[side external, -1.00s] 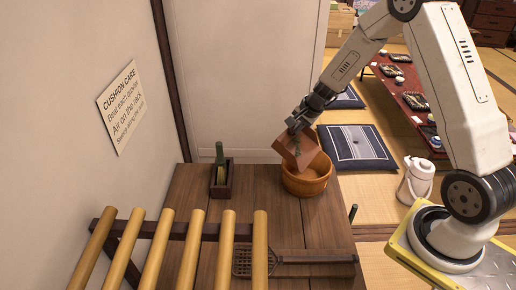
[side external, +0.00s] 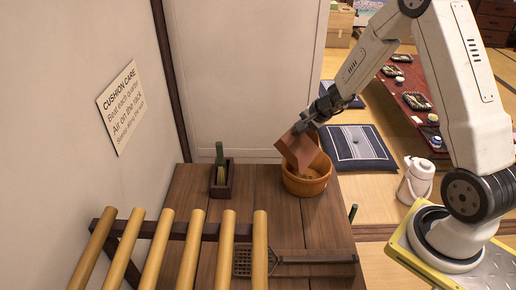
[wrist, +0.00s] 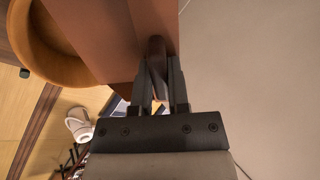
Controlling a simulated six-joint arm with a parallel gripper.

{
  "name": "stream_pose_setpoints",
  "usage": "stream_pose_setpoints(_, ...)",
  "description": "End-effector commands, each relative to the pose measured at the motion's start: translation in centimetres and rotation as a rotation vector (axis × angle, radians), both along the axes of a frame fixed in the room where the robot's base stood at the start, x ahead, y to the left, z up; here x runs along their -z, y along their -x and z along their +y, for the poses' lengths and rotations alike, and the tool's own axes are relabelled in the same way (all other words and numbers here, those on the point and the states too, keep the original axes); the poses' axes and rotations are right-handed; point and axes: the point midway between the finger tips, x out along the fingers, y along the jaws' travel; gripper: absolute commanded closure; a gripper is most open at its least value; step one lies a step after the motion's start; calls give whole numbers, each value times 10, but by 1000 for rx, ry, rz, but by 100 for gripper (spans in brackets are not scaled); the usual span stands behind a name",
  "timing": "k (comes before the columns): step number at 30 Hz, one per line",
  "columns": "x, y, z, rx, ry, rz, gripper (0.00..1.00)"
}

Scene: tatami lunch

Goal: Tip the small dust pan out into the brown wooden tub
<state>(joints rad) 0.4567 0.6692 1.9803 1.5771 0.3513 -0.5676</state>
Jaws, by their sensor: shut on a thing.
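The small dust pan (side external: 298,150) is brown and steeply tilted, its lower edge down over the brown wooden tub (side external: 308,187). My gripper (side external: 318,113) is shut on the pan's handle, above and behind the tub. In the wrist view the jaws (wrist: 160,85) close on the handle (wrist: 157,60), and the pan's underside (wrist: 100,35) hides part of the tub (wrist: 40,50). Some small greenish bits (side external: 307,177) show inside the tub by the pan's lower edge. The pan's inner face is mostly turned from view.
A dark box with a green-handled brush (side external: 220,178) stands left of the tub on the wooden table (side external: 190,195). A cushion beater (side external: 300,260) lies near the front, beside a bamboo rack (side external: 190,235). A wall stands close behind; a striped cushion (side external: 355,147) lies on the floor.

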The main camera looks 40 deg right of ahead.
Motion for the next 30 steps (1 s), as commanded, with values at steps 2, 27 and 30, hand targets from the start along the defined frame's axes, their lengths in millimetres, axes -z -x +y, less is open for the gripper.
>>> stream_pose_setpoints(2, -1, 1, -1, 3, -1, -14, 100)
stream_pose_setpoints(27, -3, 10, -3, 2, -15, -101, 100)
stream_pose_setpoints(30, -3, 10, -3, 2, -15, -101, 100)
